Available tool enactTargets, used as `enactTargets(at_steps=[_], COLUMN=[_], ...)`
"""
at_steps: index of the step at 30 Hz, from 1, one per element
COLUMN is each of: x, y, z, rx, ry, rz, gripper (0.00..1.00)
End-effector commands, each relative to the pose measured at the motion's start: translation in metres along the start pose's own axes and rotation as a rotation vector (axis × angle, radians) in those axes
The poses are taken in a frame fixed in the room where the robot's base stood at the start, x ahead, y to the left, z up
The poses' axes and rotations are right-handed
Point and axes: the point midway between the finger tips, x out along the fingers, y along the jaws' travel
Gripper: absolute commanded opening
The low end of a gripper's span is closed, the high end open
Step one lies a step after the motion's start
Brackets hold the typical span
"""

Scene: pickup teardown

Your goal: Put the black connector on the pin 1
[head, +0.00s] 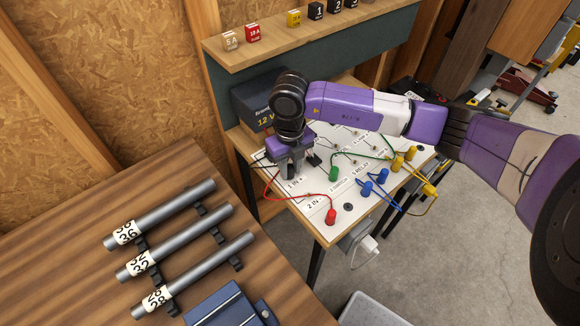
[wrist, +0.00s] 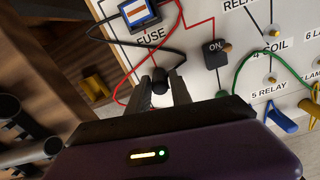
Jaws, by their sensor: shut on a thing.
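My gripper (head: 289,168) points down over the near left part of the white circuit board (head: 352,204). In the wrist view its two fingers (wrist: 159,92) are shut on the black connector (wrist: 159,77), from which a black wire runs up toward the fuse. The connector is over the board; I cannot tell whether it touches a pin. The label ending "IN +" (head: 295,184) shows just below the fingers in the head view. Pin 1 itself is not clearly visible, likely behind the gripper. The "2 IN" label (head: 315,205) lies nearer the board's front edge.
A red connector (head: 331,217) stands near the front edge. A green connector (head: 334,174), blue connectors (head: 367,188) and yellow connectors (head: 397,164) stand to the right. A black ON switch (wrist: 216,53) is close right of the fingers. A battery box (head: 255,103) stands behind.

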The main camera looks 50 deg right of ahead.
Motion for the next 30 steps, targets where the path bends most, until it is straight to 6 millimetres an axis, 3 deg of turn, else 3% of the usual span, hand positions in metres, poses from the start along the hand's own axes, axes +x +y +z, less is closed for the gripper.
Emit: enactTargets(at_steps=[4,5,9,20,30], x=[0.001,0.001,0.001,-0.004,-0.054], y=[0.000,0.000,0.000,0.000,0.000], z=[0.000,0.000,0.000,0.000,0.001], rx=[0.000,0.000,0.000,-0.001,-0.002], ry=[0.000,0.000,0.000,-0.001,-0.003], rz=[-0.001,0.000,0.000,0.000,-0.002], gripper=[0.00,0.28,0.51,0.51,0.51])
